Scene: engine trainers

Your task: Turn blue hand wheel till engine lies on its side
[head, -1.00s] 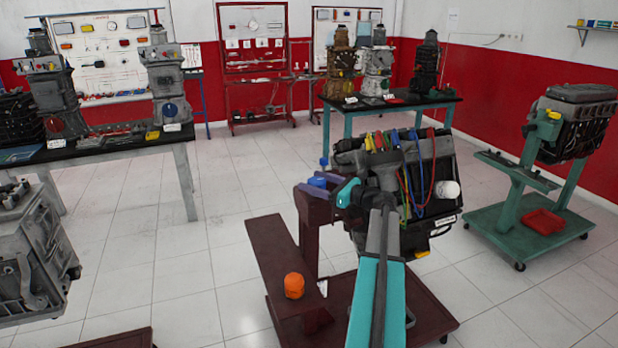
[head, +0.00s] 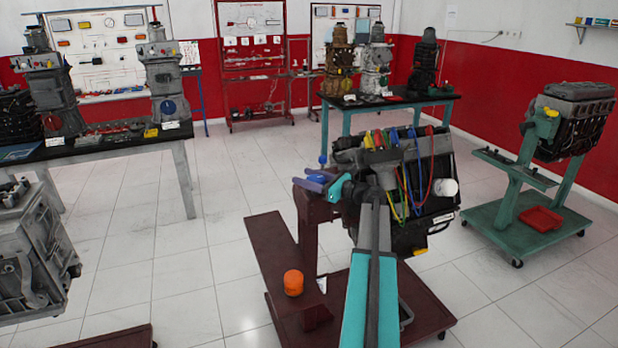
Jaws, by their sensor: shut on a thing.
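The engine (head: 431,200) hangs on a maroon stand (head: 308,232) in the middle of the head view, tilted, with coloured hoses and a white filter on its near face. A small blue part of the hand wheel (head: 323,160) shows at the stand's upper left. My gripper (head: 313,181), with purple-blue fingers and a teal body, reaches this spot from the right. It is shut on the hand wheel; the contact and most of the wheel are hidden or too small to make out. My arm covers the lower left of the engine.
A grey engine (head: 38,255) is close at left. Tiled floor is clear between the stands.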

